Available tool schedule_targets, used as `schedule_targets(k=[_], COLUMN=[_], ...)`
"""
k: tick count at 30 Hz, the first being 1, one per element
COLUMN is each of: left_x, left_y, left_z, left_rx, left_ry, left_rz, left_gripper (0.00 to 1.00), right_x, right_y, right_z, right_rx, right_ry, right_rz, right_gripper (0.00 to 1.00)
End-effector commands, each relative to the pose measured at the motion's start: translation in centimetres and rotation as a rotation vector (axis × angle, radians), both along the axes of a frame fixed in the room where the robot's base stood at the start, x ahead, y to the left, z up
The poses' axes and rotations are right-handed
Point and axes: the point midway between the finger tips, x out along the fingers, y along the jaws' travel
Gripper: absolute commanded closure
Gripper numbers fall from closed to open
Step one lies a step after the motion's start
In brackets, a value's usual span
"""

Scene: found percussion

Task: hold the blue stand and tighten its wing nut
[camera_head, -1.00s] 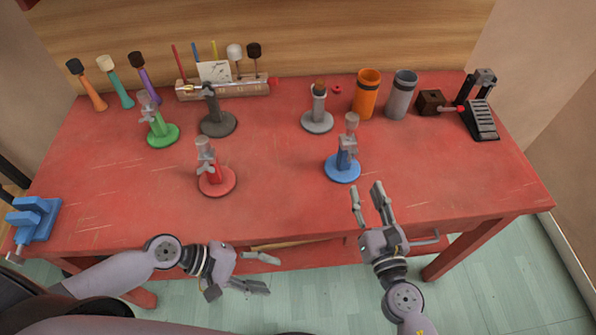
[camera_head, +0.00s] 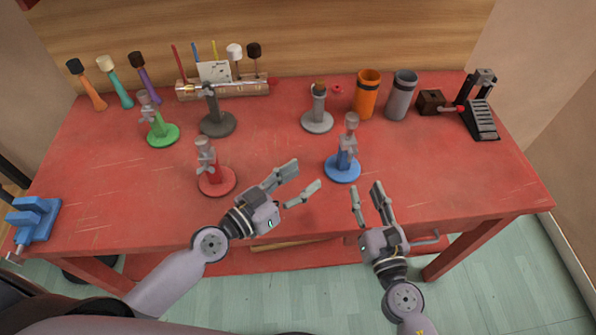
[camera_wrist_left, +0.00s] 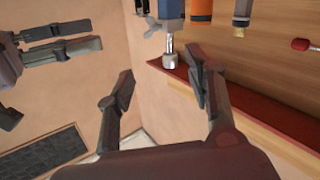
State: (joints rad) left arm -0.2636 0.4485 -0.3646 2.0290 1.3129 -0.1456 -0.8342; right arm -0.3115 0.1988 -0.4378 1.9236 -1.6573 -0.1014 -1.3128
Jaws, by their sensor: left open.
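The blue stand (camera_head: 343,172) stands upright on the red table, right of centre. It has a round blue base, a blue post and a grey clear-topped upper part. A grey wing-shaped piece, apparently the wing nut (camera_head: 348,143), sits on its upper post. My left gripper (camera_head: 305,178) is open and empty, left of the stand and apart from it. In the left wrist view the blue stand (camera_wrist_left: 171,10) appears upside down, its grey tip between the fingers' directions. My right gripper (camera_head: 366,189) is open and empty at the table's front, below right of the stand.
A red stand (camera_head: 216,182) is left of my left gripper; green (camera_head: 162,135), black (camera_head: 217,125) and grey (camera_head: 317,122) stands are behind. Orange (camera_head: 366,95) and grey (camera_head: 401,97) cups and a black pedal (camera_head: 482,120) stand at back right. The front right table is clear.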

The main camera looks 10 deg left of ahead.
Motion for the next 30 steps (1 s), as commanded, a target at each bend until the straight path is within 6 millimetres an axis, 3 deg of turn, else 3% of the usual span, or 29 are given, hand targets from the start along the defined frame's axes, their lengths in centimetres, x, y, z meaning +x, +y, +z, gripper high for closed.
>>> schedule_targets(k=[6,14,30], left_x=[1.0,2.8,11.5], left_y=[0.3,-0.7,-6.3], left_z=[1.0,1.2,1.2], left_rx=[0.109,0.119,0.117], left_ry=[-0.125,-0.14,-0.137], left_rz=[0.05,0.059,0.055], left_gripper=[0.51,0.51,0.51], right_x=[0.0,0.0,0.0], right_y=[0.0,0.0,0.0], right_z=[0.0,0.0,0.0], right_rx=[0.0,0.0,0.0], right_ry=[0.0,0.0,0.0], right_rz=[0.0,0.0,0.0], right_gripper=[0.67,0.67,0.67])
